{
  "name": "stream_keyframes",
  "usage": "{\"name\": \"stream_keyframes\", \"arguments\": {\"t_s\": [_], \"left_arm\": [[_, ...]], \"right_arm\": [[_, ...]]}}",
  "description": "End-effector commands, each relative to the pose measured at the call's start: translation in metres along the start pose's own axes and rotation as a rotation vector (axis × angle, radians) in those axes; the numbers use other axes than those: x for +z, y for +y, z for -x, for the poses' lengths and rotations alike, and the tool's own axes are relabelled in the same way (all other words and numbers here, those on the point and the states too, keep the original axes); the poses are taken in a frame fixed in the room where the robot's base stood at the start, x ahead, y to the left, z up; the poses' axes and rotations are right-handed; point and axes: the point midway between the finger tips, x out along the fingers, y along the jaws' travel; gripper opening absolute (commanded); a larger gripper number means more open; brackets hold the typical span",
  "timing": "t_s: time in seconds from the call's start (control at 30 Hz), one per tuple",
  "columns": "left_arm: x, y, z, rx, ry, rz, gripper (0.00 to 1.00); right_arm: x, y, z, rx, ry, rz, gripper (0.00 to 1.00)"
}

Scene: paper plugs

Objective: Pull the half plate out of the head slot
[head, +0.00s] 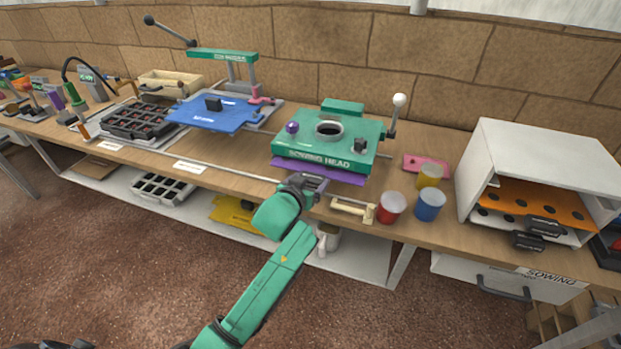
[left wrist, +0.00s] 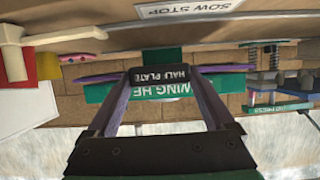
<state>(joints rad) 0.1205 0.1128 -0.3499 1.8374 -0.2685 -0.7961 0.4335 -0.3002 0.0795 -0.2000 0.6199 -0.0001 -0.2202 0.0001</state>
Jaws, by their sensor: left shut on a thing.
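The green sowing head (head: 345,148) stands on the bench, with a round opening on top, a purple knob and a white-balled lever. The purple half plate (head: 340,172) shows as a strip under its front edge, in the slot. My left gripper (head: 308,182) is at the plate's front and is shut on its black handle. In the left wrist view, which is upside down, the handle labelled HALF PLATE (left wrist: 162,76) sits between the fingertips of the left gripper (left wrist: 160,88), and purple plate edges (left wrist: 225,69) show either side. How deep the plate sits is hidden. My right gripper is not in view.
A cream-handled tool (head: 350,208), a red cup (head: 391,207), a blue cup (head: 430,205) and a yellow cup (head: 430,175) stand right of the gripper. A white cabinet (head: 545,150) is further right. A blue plate (head: 215,113) lies left.

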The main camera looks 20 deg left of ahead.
Motion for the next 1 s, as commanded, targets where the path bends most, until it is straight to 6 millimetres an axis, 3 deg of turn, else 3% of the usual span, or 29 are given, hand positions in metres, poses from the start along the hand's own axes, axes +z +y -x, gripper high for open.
{"name": "stream_keyframes", "arguments": {"t_s": [1.0], "left_arm": [[0.016,0.0,0.035,0.0,-0.006,0.001,0.16]], "right_arm": [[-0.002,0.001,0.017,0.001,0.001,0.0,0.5]]}}
